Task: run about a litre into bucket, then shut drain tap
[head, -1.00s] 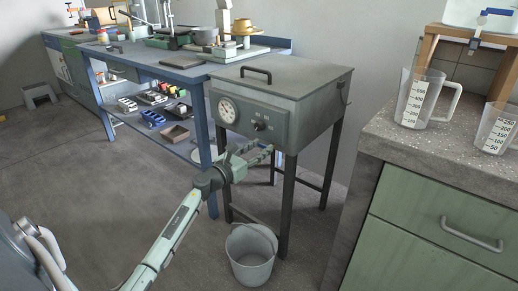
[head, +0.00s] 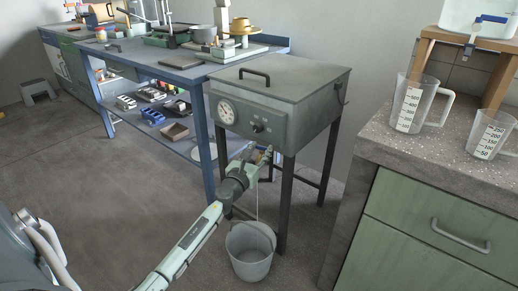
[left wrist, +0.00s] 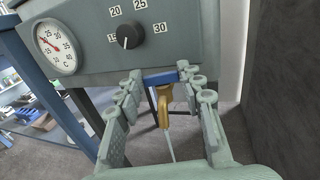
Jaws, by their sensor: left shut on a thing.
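The drain tap has a brass body (left wrist: 163,108) and a blue lever (left wrist: 163,77), seen in the left wrist view below the grey tank (head: 281,85). My left gripper (head: 257,157) is shut on the tap's lever, with a finger at either side of it. The lever lies crosswise to the spout in the wrist view. A thin stream of water (head: 258,204) runs down from the tap into the grey bucket (head: 249,262) on the floor. The water level in the bucket cannot be made out. My right gripper is out of view.
The tank stands on dark legs and has a dial (head: 226,112) and a knob (head: 257,127) on its front. A blue workbench (head: 180,73) stands to the left. A stone counter (head: 440,150) with measuring jugs (head: 418,105) is to the right. Floor left of the bucket is clear.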

